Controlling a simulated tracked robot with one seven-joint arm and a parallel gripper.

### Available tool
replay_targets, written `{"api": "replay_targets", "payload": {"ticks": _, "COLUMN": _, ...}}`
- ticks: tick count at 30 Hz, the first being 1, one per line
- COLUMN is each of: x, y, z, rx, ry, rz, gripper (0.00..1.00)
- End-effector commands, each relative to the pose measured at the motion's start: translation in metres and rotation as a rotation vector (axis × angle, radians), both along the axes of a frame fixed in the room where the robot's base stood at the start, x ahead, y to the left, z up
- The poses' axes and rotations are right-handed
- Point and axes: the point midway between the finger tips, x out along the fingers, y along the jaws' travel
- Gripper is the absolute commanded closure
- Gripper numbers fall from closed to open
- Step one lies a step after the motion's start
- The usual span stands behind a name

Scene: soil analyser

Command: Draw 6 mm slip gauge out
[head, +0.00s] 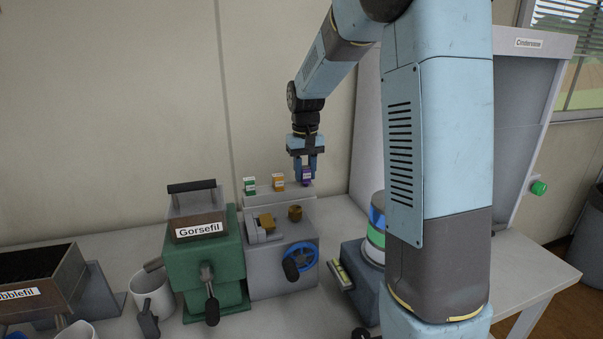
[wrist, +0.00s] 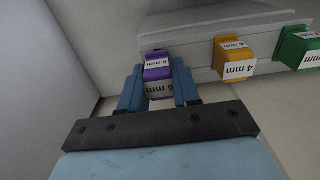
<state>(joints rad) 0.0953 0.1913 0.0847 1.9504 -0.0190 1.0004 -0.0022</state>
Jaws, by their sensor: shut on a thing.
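The 6 mm slip gauge is a purple block (head: 306,174) with a white label, at the right end of a row of gauges on top of the grey machine. My gripper (head: 306,167) points down with its two blue fingers closed on either side of this block. In the wrist view the purple gauge (wrist: 158,70) reads "6 mm" upside down and sits between the fingers (wrist: 158,88). It lines up with the other gauges along the grey rack (wrist: 205,70). I cannot tell whether its lower end is inside the slot.
An orange 4 mm gauge (wrist: 234,55) and a green gauge (wrist: 300,48) stand in the same rack beside it. The grey machine (head: 280,260) has a blue handwheel (head: 302,257). The green Gorsefil machine (head: 205,265) stands to its left. The wall is close behind.

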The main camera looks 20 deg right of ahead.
Motion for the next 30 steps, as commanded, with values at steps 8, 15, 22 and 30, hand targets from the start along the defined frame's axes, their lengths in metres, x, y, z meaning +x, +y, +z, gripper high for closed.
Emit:
{"api": "replay_targets", "payload": {"ticks": 8, "x": 0.000, "y": 0.000, "z": 0.004, "rx": 0.000, "ry": 0.000, "rz": 0.000, "gripper": 1.00}}
{"api": "replay_targets", "payload": {"ticks": 15, "x": 0.000, "y": 0.000, "z": 0.013, "rx": 0.000, "ry": -0.001, "rz": 0.000, "gripper": 1.00}}
{"api": "replay_targets", "payload": {"ticks": 22, "x": 0.000, "y": 0.000, "z": 0.023, "rx": 0.000, "ry": -0.001, "rz": 0.000, "gripper": 1.00}}
{"api": "replay_targets", "payload": {"ticks": 30, "x": 0.000, "y": 0.000, "z": 0.033, "rx": 0.000, "ry": 0.000, "rz": 0.000, "gripper": 1.00}}
